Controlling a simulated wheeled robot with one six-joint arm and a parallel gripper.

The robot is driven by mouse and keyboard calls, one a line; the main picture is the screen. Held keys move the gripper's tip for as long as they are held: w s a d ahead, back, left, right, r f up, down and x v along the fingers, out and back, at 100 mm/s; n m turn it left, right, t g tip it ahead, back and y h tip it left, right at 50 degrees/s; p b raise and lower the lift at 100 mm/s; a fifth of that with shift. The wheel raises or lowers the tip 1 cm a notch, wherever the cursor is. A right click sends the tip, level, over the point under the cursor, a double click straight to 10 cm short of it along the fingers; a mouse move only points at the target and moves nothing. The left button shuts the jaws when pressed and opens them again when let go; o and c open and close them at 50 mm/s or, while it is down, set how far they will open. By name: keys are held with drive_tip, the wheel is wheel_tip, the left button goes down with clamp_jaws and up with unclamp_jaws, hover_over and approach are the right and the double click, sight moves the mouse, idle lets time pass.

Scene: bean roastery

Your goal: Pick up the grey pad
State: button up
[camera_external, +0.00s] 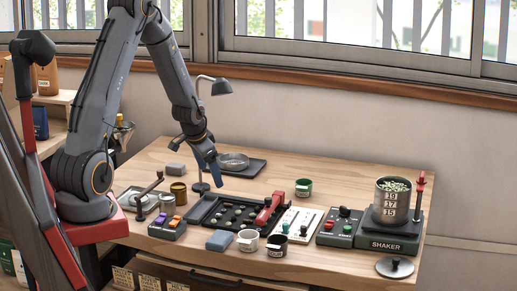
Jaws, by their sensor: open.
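A second small block, blue-grey (219,240), lies near the table's front edge, below the black tray.
A desk lamp (219,87) stands close behind my gripper. A metal dish (233,160) sits on a dark plate. A black tray (205,215) with a red lever, cups, button boxes and a shaker (388,238) fill the front and right. The back right is clear.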

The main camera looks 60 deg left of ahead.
drive_tip(key=s+a+f+n+y, duration=0.1)
drive_tip(key=s+a, duration=0.1)
drive_tip(key=a, duration=0.6)
drive_tip(key=s+a+f+y, duration=0.1)
drive_tip(key=s+a, duration=0.1)
drive_tip(key=a, duration=0.5)
drive_tip(key=n+g+h+b, duration=0.1)
drive_tip(key=n+h+b, duration=0.15)
drive_tip(key=n, duration=0.45)
approach(174, 165)
wheel_tip(174, 165, down, 2)
drive_tip(key=shift+y, duration=0.45)
drive_tip(key=shift+w+p+x, duration=0.15)
drive_tip(key=shift+p+x, duration=0.15)
drive_tip(key=shift+x, duration=1.6)
drive_tip(key=shift+w+p+x, duration=0.15)
drive_tip(key=shift+p+x, duration=0.15)
drive_tip(key=shift+x, duration=1.65)
drive_tip(key=shift+d+r, duration=0.1)
drive_tip(key=shift+d, duration=0.1)
drive_tip(key=c, duration=1.1)
